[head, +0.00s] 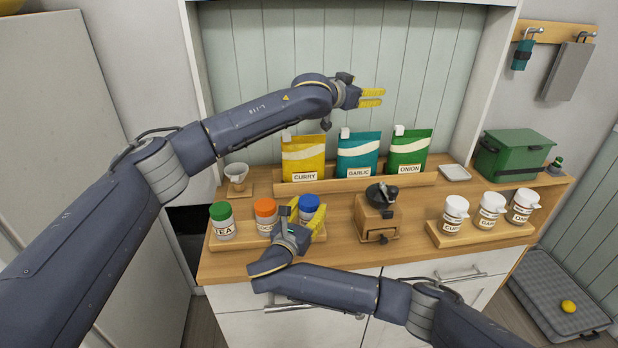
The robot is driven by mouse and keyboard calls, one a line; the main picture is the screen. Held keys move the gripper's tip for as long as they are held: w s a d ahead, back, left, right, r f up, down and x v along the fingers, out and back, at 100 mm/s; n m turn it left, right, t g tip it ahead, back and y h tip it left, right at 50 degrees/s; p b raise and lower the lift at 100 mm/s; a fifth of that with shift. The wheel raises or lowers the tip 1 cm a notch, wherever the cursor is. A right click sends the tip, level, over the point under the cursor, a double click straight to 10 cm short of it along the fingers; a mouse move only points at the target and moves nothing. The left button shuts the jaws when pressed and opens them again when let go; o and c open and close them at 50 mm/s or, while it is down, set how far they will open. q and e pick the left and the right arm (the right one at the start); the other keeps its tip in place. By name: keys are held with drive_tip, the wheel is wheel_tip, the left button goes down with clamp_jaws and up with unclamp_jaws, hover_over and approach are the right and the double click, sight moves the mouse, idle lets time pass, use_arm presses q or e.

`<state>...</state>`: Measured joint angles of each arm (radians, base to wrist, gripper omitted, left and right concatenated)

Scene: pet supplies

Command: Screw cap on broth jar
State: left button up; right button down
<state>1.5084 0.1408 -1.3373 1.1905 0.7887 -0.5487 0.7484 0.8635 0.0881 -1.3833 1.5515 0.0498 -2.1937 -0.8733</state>
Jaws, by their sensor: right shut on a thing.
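A blue cap (309,203) shows at the right end of the left wooden tray (222,244). My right gripper (308,213) is shut on it, with yellow fingers on either side. The jar below the blue cap is mostly hidden by the gripper, so I cannot read its label or tell how the cap sits. A jar with an orange cap (265,207) and a jar with a green cap (220,212) labelled TEA stand to its left. My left gripper (371,97) is open and empty, raised above the pouches at the back.
A coffee grinder (377,222) stands just right of my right gripper. Curry (304,160), garlic (358,155) and onion (408,153) pouches stand behind. White-lidded jars (489,212) sit on a tray at right. A green box (513,155) and a small cup (237,174) flank the back.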

use_arm(q)
wheel_tip(320, 180, down, 6)
drive_tip(key=a+f+g+y, duration=0.1)
drive_tip(key=a+g+y, duration=0.1)
drive_tip(key=a+y, duration=0.1)
drive_tip(key=m+g+y, duration=0.6)
drive_tip(key=m+g, duration=0.3)
drive_tip(key=g, duration=0.2)
hover_over(309, 200)
drive_tip(key=d, duration=0.2)
wheel_tip(309, 200, down, 10)
drive_tip(key=shift+f, duration=0.2)
drive_tip(key=shift+a+m+y, duration=0.4)
drive_tip(key=shift+w+a+m+t+y, duration=0.1)
drive_tip(key=shift+a+m+t+y, duration=0.2)
drive_tip(key=shift+a+m, duration=0.25)
drive_tip(key=shift+f, duration=0.15)
drive_tip(key=shift+f, duration=3.95)
